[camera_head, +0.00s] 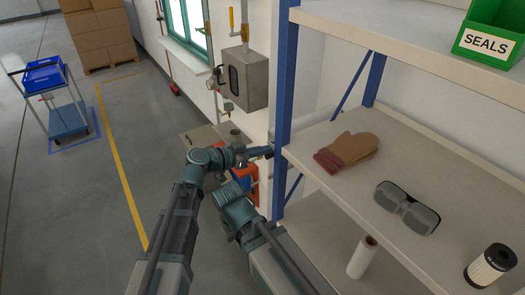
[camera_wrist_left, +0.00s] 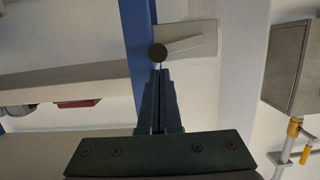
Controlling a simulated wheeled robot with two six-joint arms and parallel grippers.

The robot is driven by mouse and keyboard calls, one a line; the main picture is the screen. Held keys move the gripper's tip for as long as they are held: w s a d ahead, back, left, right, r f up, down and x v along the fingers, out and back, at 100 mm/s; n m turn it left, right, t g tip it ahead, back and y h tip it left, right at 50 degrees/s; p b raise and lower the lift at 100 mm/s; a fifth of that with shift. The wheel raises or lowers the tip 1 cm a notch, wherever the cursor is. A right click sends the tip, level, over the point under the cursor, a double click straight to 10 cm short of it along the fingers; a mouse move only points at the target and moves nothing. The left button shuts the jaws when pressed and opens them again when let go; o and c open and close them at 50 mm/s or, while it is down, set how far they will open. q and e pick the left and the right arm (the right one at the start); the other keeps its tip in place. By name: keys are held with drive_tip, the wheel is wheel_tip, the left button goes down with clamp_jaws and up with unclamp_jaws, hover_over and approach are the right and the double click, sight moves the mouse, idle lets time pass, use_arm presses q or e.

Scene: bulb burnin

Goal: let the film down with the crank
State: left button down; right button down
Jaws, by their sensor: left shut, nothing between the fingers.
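My left gripper (camera_head: 262,153) reaches to the blue shelf post in the head view. In the left wrist view its two fingers (camera_wrist_left: 160,75) are shut with nothing between them. Just past the fingertips is a dark round knob (camera_wrist_left: 158,53) in front of a grey plate with a slanted arm (camera_wrist_left: 190,42), which looks like the crank. I cannot tell whether the fingertips touch the knob. In the head view I cannot make out the crank. No film can be picked out for certain. Part of my right arm shows, but its fingers do not.
A grey wall box (camera_head: 245,78) and green-framed window (camera_head: 190,22) are beyond. Floor on the left is open, with a blue cart (camera_head: 68,118).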

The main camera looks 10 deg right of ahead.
use_arm(q)
drive_tip(key=shift+f, duration=0.2)
idle(0.4)
drive_tip(key=shift+s+f+m+b, duration=0.2)
drive_tip(key=shift+f+m+b, duration=0.05)
drive_tip(key=shift+m+b, duration=0.15)
drive_tip(key=shift+f, duration=0.15)
drive_tip(key=shift+s+d+f+m+t+b, duration=0.1)
drive_tip(key=shift+s+f+m+t+b, duration=0.15)
drive_tip(key=shift+m+t+b, duration=0.2)
drive_tip(key=w+a+f+m+t+b, duration=0.1)
drive_tip(key=w+f+m+t+b, duration=0.1)
drive_tip(key=w+f+m+b, duration=0.2)
drive_tip(key=shift+w+a+f+m+b, duration=0.25)
drive_tip(key=shift+f+m+b, duration=1.4)
drive_tip(key=shift+f+b, duration=2.1)
drive_tip(key=shift+r+t+b, duration=0.25)
drive_tip(key=shift+r+b, duration=0.25)
drive_tip(key=shift+b, duration=0.1)
